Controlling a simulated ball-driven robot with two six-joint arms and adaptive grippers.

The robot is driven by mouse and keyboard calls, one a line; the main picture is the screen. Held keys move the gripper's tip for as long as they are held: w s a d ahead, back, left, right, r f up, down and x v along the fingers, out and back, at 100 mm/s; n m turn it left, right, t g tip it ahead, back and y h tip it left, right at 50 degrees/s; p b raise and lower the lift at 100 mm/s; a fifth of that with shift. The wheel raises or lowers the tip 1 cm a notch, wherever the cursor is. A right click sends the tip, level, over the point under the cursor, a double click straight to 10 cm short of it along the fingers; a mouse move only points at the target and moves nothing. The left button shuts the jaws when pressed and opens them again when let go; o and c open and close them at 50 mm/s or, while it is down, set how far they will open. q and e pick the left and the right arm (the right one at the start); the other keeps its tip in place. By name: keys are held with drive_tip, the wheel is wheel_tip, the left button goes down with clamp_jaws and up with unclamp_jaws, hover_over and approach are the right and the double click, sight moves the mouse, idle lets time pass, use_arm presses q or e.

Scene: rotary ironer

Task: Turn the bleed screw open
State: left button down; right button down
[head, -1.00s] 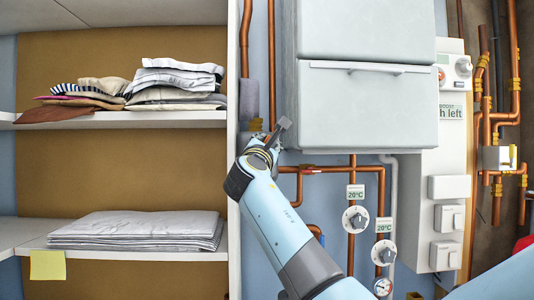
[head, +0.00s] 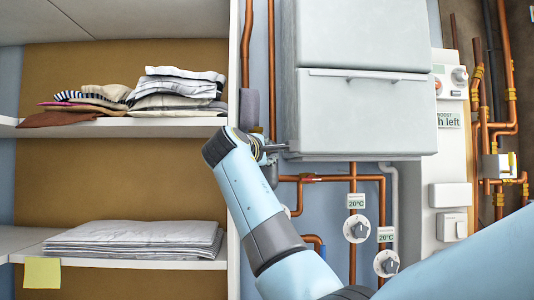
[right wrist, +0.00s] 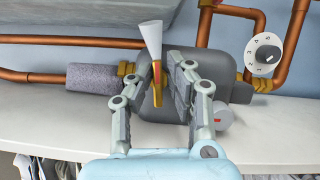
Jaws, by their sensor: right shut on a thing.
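In the right wrist view a slim upright piece with a flared white top and a red-and-brass lower part (right wrist: 157,77), which looks like the bleed screw, stands in front of a dark grey housing (right wrist: 184,62). My right gripper (right wrist: 160,88) has one finger on each side of it and is shut on it. In the head view my right gripper (head: 274,150) is at the lower left corner of the white cabinet, mostly hidden behind my wrist. The screw cannot be made out there. My left gripper is in neither view.
The white cabinet (head: 360,112) hangs just right of the gripper. Copper pipes (head: 335,178) and a dial (head: 356,229) lie below it. A shelf unit with a wooden back (head: 120,185) and folded cloths (head: 140,240) stands left. A grey pipe sleeve (right wrist: 93,77) adjoins the housing.

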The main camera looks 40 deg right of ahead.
drive_tip(key=shift+r+m, duration=0.45)
drive_tip(key=shift+m, duration=0.15)
drive_tip(key=c, duration=1.4)
unclamp_jaws()
drive_tip(key=shift+f, duration=0.2)
drive_tip(key=shift+f, duration=0.1)
